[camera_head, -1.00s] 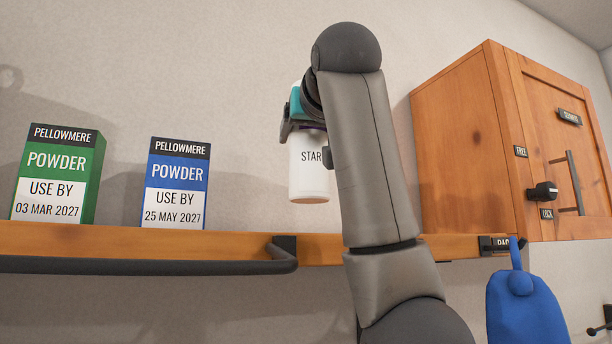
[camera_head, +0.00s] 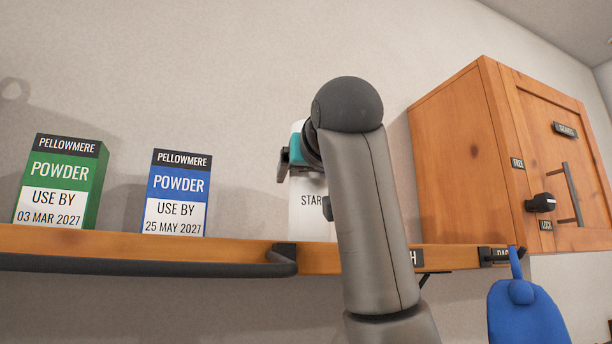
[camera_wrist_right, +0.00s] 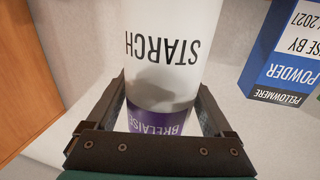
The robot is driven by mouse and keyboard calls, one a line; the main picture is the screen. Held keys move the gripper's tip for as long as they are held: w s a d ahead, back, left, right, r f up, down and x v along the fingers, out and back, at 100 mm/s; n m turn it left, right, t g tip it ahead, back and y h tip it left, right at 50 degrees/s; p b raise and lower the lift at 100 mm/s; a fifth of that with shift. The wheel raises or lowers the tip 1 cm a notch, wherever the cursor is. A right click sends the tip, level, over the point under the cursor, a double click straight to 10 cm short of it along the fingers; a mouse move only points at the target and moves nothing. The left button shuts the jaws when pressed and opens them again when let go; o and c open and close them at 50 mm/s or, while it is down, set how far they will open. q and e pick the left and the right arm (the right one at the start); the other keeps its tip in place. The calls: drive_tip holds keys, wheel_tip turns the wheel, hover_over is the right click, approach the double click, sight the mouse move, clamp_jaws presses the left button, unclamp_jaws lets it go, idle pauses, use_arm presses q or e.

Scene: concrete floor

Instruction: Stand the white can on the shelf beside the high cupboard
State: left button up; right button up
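The white can (camera_head: 306,216), lettered STARCH, is upright at the shelf (camera_head: 230,248), left of the high cupboard (camera_head: 465,160). Its base meets the line of the shelf's front edge; whether it touches the board is hidden. My right gripper (camera_head: 303,168) is around the can's upper part, and my right arm covers the can's right side. In the right wrist view the can (camera_wrist_right: 170,40) appears upside down with a purple band, and the fingers of my right gripper (camera_wrist_right: 162,98) close on it from both sides. My left gripper is not in view.
A green powder box (camera_head: 62,180) and a blue powder box (camera_head: 178,190) stand on the shelf to the left. A dark rail (camera_head: 150,267) runs along the shelf front. A blue cloth item (camera_head: 525,310) hangs below the cupboard. Shelf between blue box and can is clear.

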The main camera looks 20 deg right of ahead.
drive_tip(key=shift+o, duration=0.9)
drive_tip(key=shift+r, duration=0.15)
drive_tip(key=s+a+b, duration=0.2)
drive_tip(key=s+b, duration=0.4)
drive_tip(key=s, duration=0.6)
